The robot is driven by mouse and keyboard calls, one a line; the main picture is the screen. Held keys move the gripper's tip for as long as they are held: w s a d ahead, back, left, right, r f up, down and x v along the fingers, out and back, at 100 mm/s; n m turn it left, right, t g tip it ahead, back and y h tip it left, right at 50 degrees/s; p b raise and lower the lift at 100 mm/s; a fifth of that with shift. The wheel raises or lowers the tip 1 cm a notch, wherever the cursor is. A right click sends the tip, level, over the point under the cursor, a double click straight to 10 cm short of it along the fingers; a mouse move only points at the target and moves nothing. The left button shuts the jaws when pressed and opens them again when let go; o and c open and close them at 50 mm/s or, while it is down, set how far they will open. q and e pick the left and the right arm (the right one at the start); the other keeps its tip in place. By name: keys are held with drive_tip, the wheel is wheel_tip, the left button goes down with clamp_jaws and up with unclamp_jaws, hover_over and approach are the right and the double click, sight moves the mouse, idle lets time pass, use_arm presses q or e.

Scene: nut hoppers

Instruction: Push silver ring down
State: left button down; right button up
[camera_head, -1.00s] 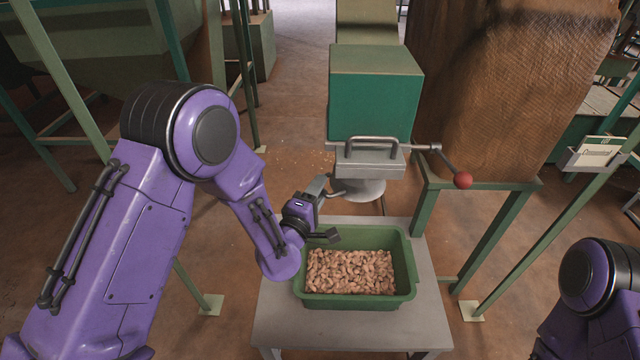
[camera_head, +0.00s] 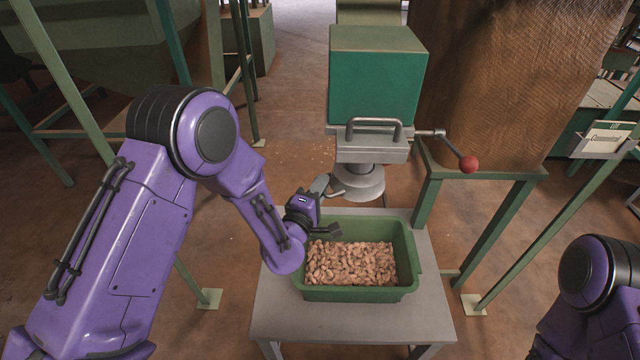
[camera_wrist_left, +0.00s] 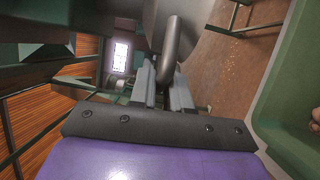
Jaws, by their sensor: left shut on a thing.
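The silver ring (camera_head: 360,185) hangs at the bottom of the hopper outlet, with a stretch of narrower neck (camera_head: 352,170) bare above it. My left gripper (camera_head: 323,184) is at the left of the ring, shut on its grey side handle. In the left wrist view, the handle (camera_wrist_left: 175,40) is a bent grey bar that runs between the two fingers (camera_wrist_left: 165,85). The ring body fills the top of that view only in part. My right gripper is out of view; only part of my right arm shows at the lower right.
A green bin (camera_head: 412,275) of nuts stands on a grey table (camera_head: 430,320) below the outlet. The green hopper box (camera_head: 375,80) is above, with a red-knobbed lever (camera_head: 469,164) sticking out right. Green posts stand on both sides.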

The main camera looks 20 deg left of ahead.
use_arm(q)
wheel_tip(320, 180, down, 4)
drive_tip(key=shift+s+r+b, duration=0.1)
drive_tip(key=shift+s+b, duration=0.05)
drive_tip(key=shift+b, duration=0.65)
drive_tip(key=c, duration=1.2)
unclamp_jaws()
drive_tip(key=shift+o, duration=0.2)
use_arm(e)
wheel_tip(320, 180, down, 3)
use_arm(q)
drive_tip(key=s+a+b, duration=0.1)
drive_tip(key=s, duration=0.9)
drive_tip(key=shift+s+f, duration=0.2)
drive_tip(key=shift+f, duration=0.1)
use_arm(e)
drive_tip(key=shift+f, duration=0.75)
use_arm(q)
drive_tip(key=shift+a, duration=0.1)
